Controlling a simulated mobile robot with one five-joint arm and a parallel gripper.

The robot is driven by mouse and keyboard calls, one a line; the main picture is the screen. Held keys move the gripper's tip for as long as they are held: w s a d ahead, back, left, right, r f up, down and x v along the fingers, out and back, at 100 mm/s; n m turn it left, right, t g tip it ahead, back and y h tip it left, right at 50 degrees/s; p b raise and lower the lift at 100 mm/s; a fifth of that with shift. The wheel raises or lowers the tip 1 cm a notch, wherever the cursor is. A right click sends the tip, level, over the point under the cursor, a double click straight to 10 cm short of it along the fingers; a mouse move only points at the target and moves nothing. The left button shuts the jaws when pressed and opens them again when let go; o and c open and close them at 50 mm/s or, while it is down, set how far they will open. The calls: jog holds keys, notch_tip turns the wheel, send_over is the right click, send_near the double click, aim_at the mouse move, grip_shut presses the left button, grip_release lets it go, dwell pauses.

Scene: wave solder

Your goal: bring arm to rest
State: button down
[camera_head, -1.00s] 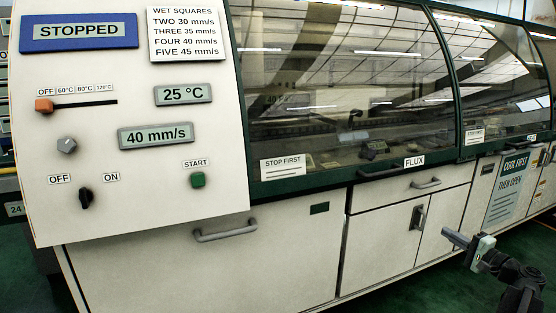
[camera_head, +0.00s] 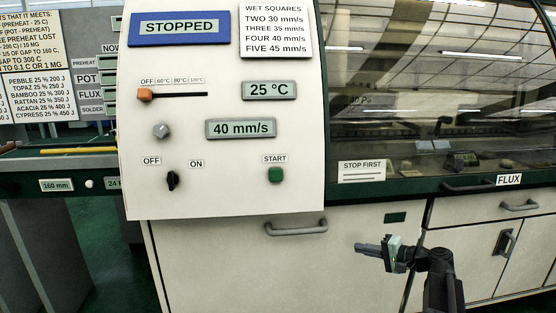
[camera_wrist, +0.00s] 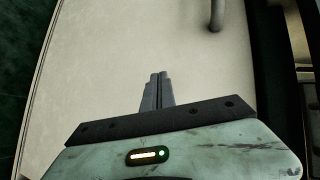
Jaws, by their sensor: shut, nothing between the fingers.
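My gripper (camera_head: 368,248) is shut and empty. In the head view it is at the lower right, in front of the machine's white lower panel (camera_head: 240,265), pointing left, with my arm folded up from the bottom edge. In the wrist view its two fingers (camera_wrist: 154,92) lie together with nothing between them, and the pale panel (camera_wrist: 120,50) is behind them. I cannot tell how far the fingertips are from the panel.
The control panel (camera_head: 225,185) has a STOPPED display (camera_head: 180,28), a green START button (camera_head: 275,174) and a black OFF/ON knob (camera_head: 172,180). A panel handle (camera_head: 296,229) juts out left of my gripper. A conveyor rail (camera_head: 70,151) is at the left. Green floor shows at lower left.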

jog(key=s+a+f+n+g+h, duration=0.1)
jog(key=s+a+f+n+g, duration=0.2)
jog(key=a, duration=0.7)
jog(key=s+a+f+n+g, duration=0.1)
jog(key=s+a+f+g, duration=0.15)
jog(key=a+f, duration=0.45)
jog(key=s+a+f+n+g+h, duration=0.4)
jog(key=s+a+f+h, duration=0.2)
jog(key=s, duration=0.3)
jog(key=s+d+f+h, duration=0.1)
jog(key=s+d+h, duration=0.2)
jog(key=d, duration=0.4)
notch_tip(320, 180, up, 32)
jog(key=p, duration=3.2)
jog(key=shift+s+d+g, duration=0.25)
jog(key=shift+d+g, duration=0.1)
jog(key=shift+g, duration=0.1)
